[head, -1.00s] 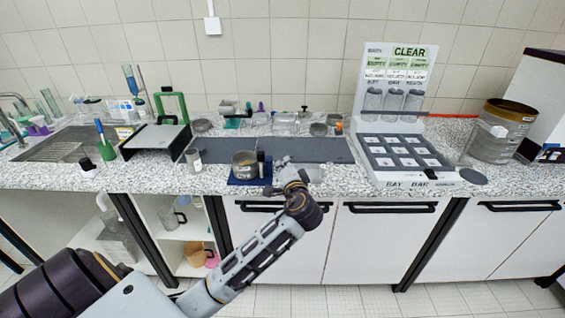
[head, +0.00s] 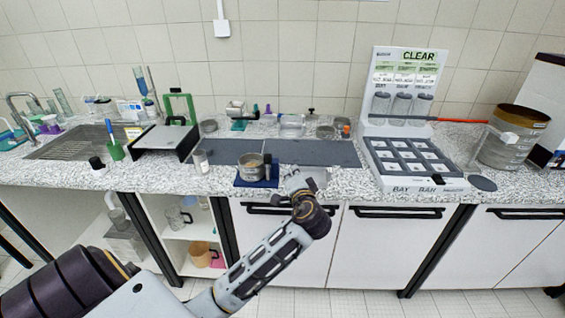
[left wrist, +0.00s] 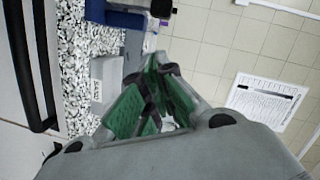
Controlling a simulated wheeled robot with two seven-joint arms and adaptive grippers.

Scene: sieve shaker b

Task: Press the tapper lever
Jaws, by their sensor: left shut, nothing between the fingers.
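My left gripper (head: 294,178) is at the counter's front edge, shut and empty, just right of the blue base (head: 257,183). In the left wrist view, its green-padded fingers (left wrist: 152,100) show close up, with a pale grey block (left wrist: 104,80) carrying a small label beside them. I cannot tell whether the fingers touch that block. A round metal sieve (head: 250,168) and a dark upright post (head: 268,166) stand on the blue base. I cannot make out the tapper lever for certain; it may be hidden behind the gripper. My right gripper is not in view.
A dark grey mat (head: 320,153) lies behind the gripper, mostly bare.

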